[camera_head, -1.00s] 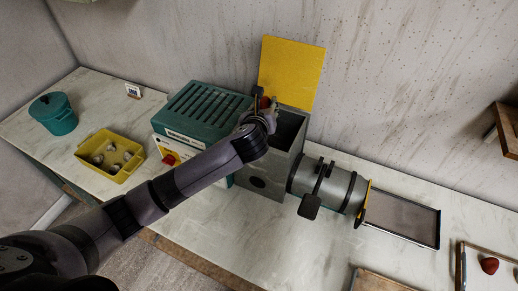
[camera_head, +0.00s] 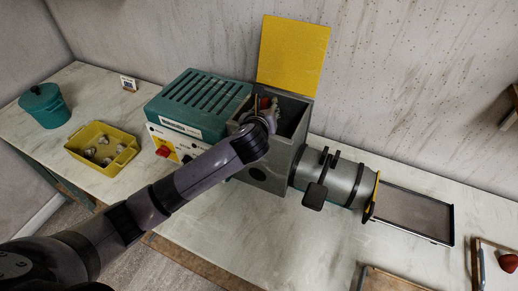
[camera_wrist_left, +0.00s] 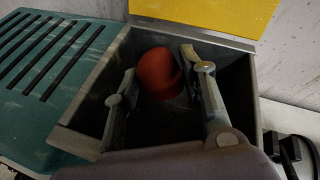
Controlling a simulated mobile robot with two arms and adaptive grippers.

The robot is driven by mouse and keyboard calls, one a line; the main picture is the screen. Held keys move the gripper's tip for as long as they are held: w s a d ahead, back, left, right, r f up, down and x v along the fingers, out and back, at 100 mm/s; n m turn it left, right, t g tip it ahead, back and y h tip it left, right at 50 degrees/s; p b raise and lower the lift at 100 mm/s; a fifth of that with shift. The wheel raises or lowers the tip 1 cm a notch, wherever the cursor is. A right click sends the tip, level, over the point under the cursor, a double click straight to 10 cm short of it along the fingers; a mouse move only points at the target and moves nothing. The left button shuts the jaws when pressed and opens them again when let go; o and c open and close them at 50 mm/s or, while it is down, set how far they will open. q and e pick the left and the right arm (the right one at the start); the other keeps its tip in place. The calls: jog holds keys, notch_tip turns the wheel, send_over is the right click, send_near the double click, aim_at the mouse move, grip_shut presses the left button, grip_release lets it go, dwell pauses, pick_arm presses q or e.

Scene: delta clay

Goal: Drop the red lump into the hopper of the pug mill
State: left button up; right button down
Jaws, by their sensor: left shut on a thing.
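The red lump (camera_wrist_left: 157,72) is between the two fingers of my left gripper (camera_wrist_left: 160,85) in the left wrist view. The gripper is shut on it, inside the outline of the grey hopper (camera_wrist_left: 254,105) and near its back wall. In the head view the lump (camera_head: 264,102) is a small red patch, mostly hidden by my left gripper (camera_head: 264,106) at the left side of the hopper (camera_head: 302,137). The hopper's yellow lid (camera_head: 293,52) stands open behind. The pug mill's barrel (camera_head: 340,182) runs to the right. My right gripper is out of view.
The green motor housing (camera_head: 198,103) adjoins the hopper on the left. A yellow bin (camera_head: 103,146) with several small pieces and a teal pot (camera_head: 44,105) stand farther left. A long tray (camera_head: 447,226) lies at the barrel's end. Another red lump (camera_head: 508,263) lies at far right.

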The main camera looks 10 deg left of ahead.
pick_arm(q)
jog(key=shift+r, duration=0.1)
jog(key=o, duration=1.3)
jog(key=shift+c, duration=0.2)
jog(key=shift+o, duration=0.4)
jog(key=v, duration=1.2)
